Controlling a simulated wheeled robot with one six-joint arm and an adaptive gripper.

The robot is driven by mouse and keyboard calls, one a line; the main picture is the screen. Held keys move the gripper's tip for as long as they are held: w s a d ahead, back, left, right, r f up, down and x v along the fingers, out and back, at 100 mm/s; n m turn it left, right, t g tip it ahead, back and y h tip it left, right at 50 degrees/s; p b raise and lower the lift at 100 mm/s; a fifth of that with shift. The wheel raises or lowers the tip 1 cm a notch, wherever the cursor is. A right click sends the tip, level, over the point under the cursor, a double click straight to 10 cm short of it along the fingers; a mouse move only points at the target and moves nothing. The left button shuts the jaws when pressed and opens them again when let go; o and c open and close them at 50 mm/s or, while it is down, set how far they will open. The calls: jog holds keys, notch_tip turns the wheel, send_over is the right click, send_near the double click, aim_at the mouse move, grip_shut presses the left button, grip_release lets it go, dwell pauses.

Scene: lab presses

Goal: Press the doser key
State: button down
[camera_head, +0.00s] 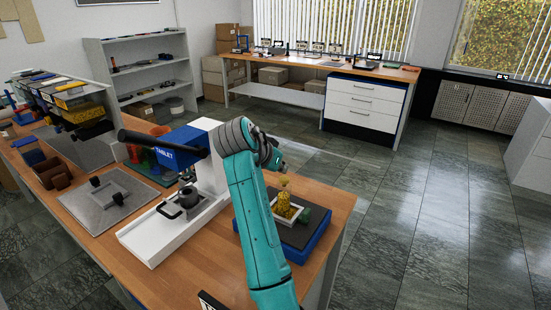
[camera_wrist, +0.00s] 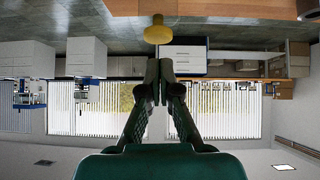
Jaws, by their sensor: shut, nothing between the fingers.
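A yellow knob-like part (camera_head: 284,182), which looks like the doser key, stands upright over a small pale-framed unit with yellow contents (camera_head: 283,205). This unit sits on a dark pad with a blue edge (camera_head: 315,238) at the table's right end. In the wrist view, where the room appears upside down, the yellow key (camera_wrist: 158,31) shows at top centre with its wide head towards my fingers. My gripper (camera_wrist: 159,66) is shut and empty, its tips a visible gap from the key's head. In the head view my gripper is mostly hidden at the end of my teal arm.
A white press with a blue TABLET head (camera_head: 167,152) and black lever stands left of my arm. A grey plate (camera_head: 108,203) and loaded racks (camera_head: 68,100) are further left. A dark green lump (camera_head: 303,214) lies beside the yellow unit. The floor at right (camera_head: 430,210) is clear.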

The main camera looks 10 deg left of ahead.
aim_at(284, 182)
jog(key=shift+d+f, duration=0.1)
jog(key=shift+f, duration=0.95)
